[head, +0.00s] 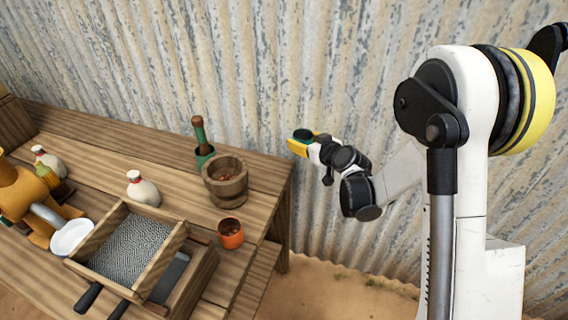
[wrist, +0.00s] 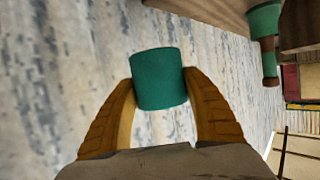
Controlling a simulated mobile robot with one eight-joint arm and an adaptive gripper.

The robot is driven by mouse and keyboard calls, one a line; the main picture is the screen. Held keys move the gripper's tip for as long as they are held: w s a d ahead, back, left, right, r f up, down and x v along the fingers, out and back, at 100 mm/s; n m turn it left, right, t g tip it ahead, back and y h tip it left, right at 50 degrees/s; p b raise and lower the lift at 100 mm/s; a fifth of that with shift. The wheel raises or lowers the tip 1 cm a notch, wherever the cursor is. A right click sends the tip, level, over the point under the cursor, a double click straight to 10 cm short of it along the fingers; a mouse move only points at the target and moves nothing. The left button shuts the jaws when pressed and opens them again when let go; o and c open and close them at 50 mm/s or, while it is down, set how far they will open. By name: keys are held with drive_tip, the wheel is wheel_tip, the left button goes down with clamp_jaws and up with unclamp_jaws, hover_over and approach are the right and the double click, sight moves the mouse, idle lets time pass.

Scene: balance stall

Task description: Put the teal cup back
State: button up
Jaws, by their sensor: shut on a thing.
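The teal cup (head: 303,134) is held in my gripper (head: 305,146), off the right end of the table and in front of the corrugated wall. In the wrist view the teal cup (wrist: 158,79) sits between the two yellow fingers (wrist: 160,92), which touch it on both sides. Its contents cannot be told.
A wooden mortar (head: 225,181) and an orange cup (head: 231,234) stand near the right of the table (head: 130,154). The back strip left of the pestle is mostly bare.

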drive_tip(key=a+f+b, duration=0.1)
drive_tip(key=a+f, duration=0.1)
drive_tip(key=a, duration=0.1)
drive_tip(key=w+a+f+b, duration=0.1)
drive_tip(key=a+f, duration=0.1)
drive_tip(key=a, duration=0.1)
drive_tip(key=w+a+f+b, duration=0.1)
drive_tip(key=a+f, duration=0.1)
drive_tip(key=a, duration=0.2)
wheel_tip(320, 180, down, 4)
drive_tip(key=b, duration=0.3)
drive_tip(key=shift+f, duration=0.15)
drive_tip(key=o, duration=1.2)
drive_tip(key=shift+c, duration=0.2)
